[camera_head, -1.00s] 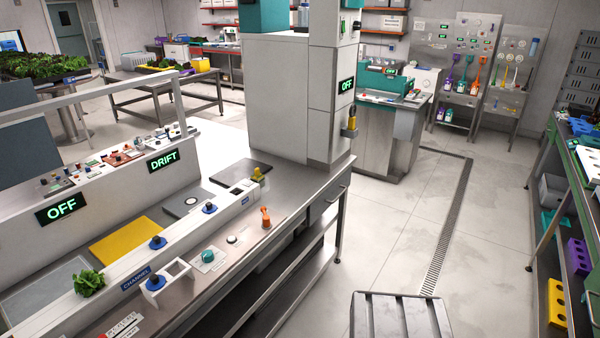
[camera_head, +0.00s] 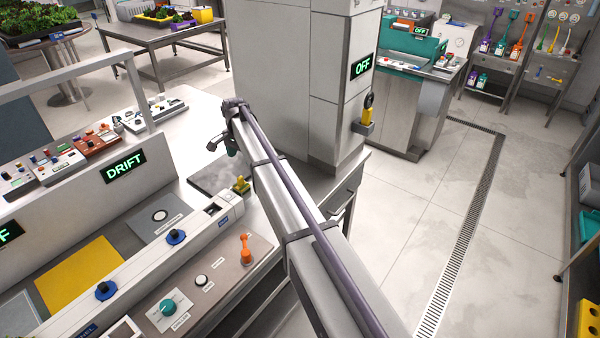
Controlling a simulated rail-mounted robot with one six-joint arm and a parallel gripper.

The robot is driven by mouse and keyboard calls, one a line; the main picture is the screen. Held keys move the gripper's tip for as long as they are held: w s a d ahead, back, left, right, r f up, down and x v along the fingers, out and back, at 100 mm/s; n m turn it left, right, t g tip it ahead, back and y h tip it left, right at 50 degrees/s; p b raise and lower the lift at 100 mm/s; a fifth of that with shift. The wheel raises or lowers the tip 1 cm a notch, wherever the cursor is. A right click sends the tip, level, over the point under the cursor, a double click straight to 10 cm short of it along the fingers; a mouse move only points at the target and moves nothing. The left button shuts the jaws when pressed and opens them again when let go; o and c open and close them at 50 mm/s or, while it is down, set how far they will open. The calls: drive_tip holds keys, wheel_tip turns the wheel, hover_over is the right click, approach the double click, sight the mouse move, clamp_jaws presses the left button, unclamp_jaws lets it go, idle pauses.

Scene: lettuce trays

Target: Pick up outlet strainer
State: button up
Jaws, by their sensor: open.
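I cannot tell for certain which piece is the outlet strainer. Small parts stand around the right end of the long white channel (camera_head: 150,275): a yellow piece (camera_head: 241,185) at its far end, an orange upright piece (camera_head: 246,250) on the bench in front, and a small white round piece (camera_head: 202,281) on the bench. My arm reaches in from the lower right across the bench's right side. My gripper (camera_head: 221,147) is at its far end, small and dark, above and behind the yellow piece. It is open, with nothing visible in it and touching nothing I can see.
Blue-based black knobs (camera_head: 175,237) stick up along the channel. A teal knob (camera_head: 167,308) is on the bench front. A tall white cabinet (camera_head: 275,80) with an OFF display stands just behind my arm. Floor to the right is clear.

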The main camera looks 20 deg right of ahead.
sight(240, 177)
drive_tip(key=shift+s+a+f+m+b, duration=0.1)
drive_tip(key=shift+s+a+f+b, duration=0.1)
drive_tip(key=shift+a, duration=0.2)
drive_tip(key=shift+s+a+f+m+b, duration=0.1)
drive_tip(key=shift+a+b, duration=0.05)
drive_tip(key=shift+a, duration=0.3)
drive_tip(key=shift+s+a+f+m+b, duration=0.1)
drive_tip(key=shift+s+a+b, duration=0.1)
drive_tip(key=shift+a, duration=0.2)
wheel_tip(240, 177, down, 5)
drive_tip(key=b, duration=0.5)
drive_tip(key=shift+w+d, duration=0.1)
drive_tip(key=shift+d, duration=0.05)
wheel_tip(240, 177, down, 5)
drive_tip(key=b, duration=0.5)
drive_tip(key=shift+d+f, duration=0.15)
drive_tip(key=shift+r, duration=0.25)
drive_tip(key=shift+c, duration=0.3)
drive_tip(key=c, duration=1)
drive_tip(key=shift+o, duration=0.2)
wheel_tip(240, 177, up, 17)
drive_tip(key=p, duration=1.7)
